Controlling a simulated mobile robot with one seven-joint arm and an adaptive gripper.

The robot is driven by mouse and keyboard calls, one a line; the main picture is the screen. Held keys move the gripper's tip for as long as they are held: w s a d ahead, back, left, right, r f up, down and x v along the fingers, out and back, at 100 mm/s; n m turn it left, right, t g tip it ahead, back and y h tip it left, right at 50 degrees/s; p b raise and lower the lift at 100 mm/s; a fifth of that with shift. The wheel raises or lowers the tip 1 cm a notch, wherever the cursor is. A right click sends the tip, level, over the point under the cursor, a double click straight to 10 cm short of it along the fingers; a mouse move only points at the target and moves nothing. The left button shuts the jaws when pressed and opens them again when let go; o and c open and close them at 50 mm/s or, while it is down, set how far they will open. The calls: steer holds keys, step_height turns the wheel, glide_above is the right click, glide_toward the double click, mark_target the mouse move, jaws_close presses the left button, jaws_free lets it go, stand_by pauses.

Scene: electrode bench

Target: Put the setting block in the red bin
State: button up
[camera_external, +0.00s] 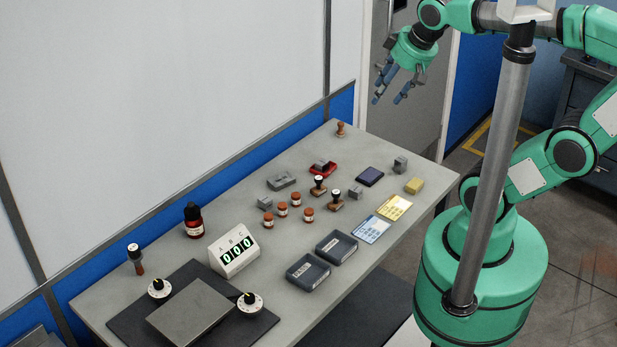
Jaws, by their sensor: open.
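My gripper (388,99) is open and empty, high above the far right end of the bench, with its fingers pointing down. A small, shallow red holder (332,172) lies towards the back of the bench with a dark grey piece in it; it is the only red tray-like thing I see. Small grey blocks stand apart on the bench: one at the right (401,164), one near the middle (355,193) and one at the left (265,203). A larger grey notched block (282,181) lies behind them. I cannot tell which is the setting block.
Two dark labelled trays (308,273) sit at the front edge. A counter (234,250) and dark red bottle (193,221) stand left.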

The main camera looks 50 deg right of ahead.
steer(key=s, duration=0.2)
steer(key=shift+s+a, duration=0.3)
steer(key=shift+s, duration=0.05)
steer(key=shift+f, duration=0.1)
step_height(320, 180, down, 3)
steer(key=b, duration=0.3)
